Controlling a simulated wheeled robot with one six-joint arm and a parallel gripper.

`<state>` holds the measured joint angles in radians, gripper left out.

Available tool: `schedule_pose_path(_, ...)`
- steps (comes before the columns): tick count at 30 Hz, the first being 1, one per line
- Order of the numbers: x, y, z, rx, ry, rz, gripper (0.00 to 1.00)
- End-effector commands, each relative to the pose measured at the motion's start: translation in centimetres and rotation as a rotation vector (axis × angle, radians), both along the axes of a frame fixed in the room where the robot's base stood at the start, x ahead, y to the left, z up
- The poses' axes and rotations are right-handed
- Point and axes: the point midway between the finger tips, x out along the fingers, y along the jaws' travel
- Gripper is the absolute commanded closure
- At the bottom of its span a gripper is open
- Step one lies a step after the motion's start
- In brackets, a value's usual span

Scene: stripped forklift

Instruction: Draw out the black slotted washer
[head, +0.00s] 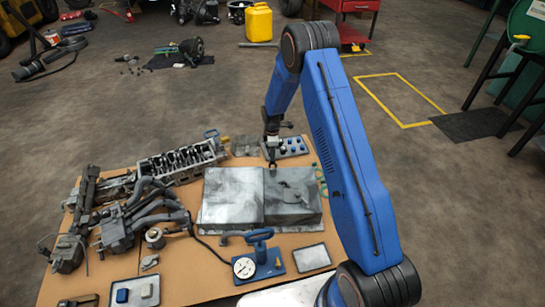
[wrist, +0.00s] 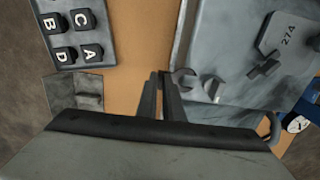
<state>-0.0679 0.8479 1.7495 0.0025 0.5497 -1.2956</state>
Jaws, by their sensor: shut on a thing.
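The black slotted washer (wrist: 184,77) shows in the wrist view as a dark C-shaped piece right by the tip of my gripper's right finger. My gripper (wrist: 160,84) is shut on it, with the fingers close together. The exact contact is hard to make out. In the head view my gripper (head: 272,162) points down at the back edge of the large grey metal casing (head: 232,193). The washer is too small to tell apart from the fingertips there.
A cylinder head (head: 180,161) and pipework (head: 150,212) crowd the left. A blue-handled gauge stand (head: 262,260) and a shallow tray (head: 313,257) lie in front. Bare board shows beside my gripper.

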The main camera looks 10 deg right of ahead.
Motion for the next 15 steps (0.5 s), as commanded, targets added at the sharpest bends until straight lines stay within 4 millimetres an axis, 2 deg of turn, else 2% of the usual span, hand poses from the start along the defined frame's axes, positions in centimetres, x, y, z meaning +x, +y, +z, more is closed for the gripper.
schedule_pose_path(15,0.1,0.0,3.5,0.001,-0.002,0.000,1.00)
